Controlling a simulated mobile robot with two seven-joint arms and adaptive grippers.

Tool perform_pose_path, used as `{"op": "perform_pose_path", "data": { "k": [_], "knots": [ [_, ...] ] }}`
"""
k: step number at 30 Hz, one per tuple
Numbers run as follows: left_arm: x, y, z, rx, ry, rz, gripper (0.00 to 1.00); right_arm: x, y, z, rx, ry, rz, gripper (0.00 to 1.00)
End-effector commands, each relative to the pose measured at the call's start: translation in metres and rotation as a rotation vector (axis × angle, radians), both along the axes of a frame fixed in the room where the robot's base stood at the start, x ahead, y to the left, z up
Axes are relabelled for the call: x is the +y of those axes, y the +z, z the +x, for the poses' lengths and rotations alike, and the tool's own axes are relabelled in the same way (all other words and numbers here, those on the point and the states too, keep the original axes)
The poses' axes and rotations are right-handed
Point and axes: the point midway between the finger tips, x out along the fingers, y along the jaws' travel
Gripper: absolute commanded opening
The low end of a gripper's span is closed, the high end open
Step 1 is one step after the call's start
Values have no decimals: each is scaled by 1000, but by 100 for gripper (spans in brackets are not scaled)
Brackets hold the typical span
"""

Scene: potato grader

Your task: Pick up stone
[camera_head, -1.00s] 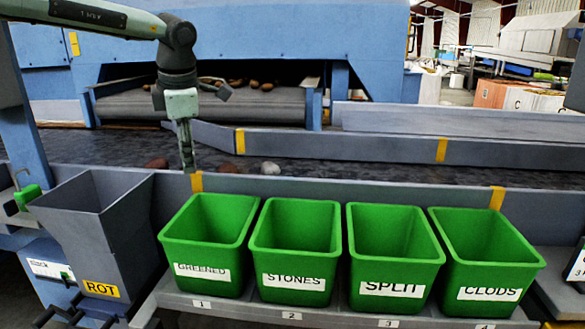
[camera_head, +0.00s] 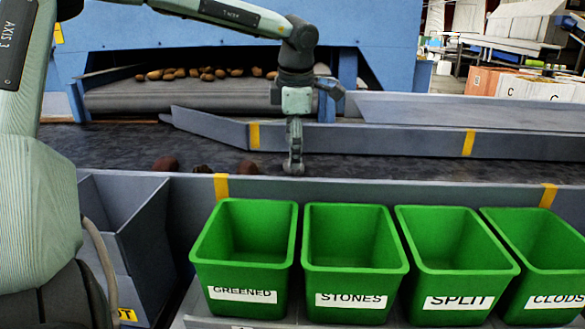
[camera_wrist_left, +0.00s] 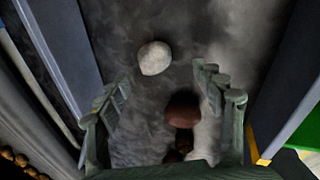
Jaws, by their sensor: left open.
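A pale grey, rounded stone (camera_wrist_left: 155,58) lies on the dark belt in the left wrist view, ahead of the fingertips and a little left of centre. My left gripper (camera_wrist_left: 165,92) is open, with its two fingers apart and nothing held. In the head view my left gripper (camera_head: 294,168) points down at the belt, just behind the near rail, and mostly hides the stone there. A reddish-brown lump (camera_wrist_left: 183,108) lies between or below the fingers in the wrist view, nearer than the stone. My right gripper is not in view.
Green bins labelled GREENED (camera_head: 243,297), STONES (camera_head: 351,300), SPLIT (camera_head: 459,302) and CLODS stand in front of the near rail (camera_head: 380,187). More brown lumps (camera_head: 165,164) lie on the belt to the left. A grey chute (camera_head: 125,225) stands left of the bins.

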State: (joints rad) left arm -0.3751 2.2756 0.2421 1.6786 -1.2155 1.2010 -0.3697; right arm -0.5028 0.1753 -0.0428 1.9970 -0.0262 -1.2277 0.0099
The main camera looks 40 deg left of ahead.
Motion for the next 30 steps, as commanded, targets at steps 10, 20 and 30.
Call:
{"op": "perform_pose_path", "data": {
  "k": [10,20,30],
  "knots": [
    [15,-42,14,1,0,-1,68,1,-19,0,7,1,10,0],
    [16,-46,15,-2,0,1,63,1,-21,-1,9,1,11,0],
    [16,-46,15,-2,-1,1,21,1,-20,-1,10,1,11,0]
  ]
}}
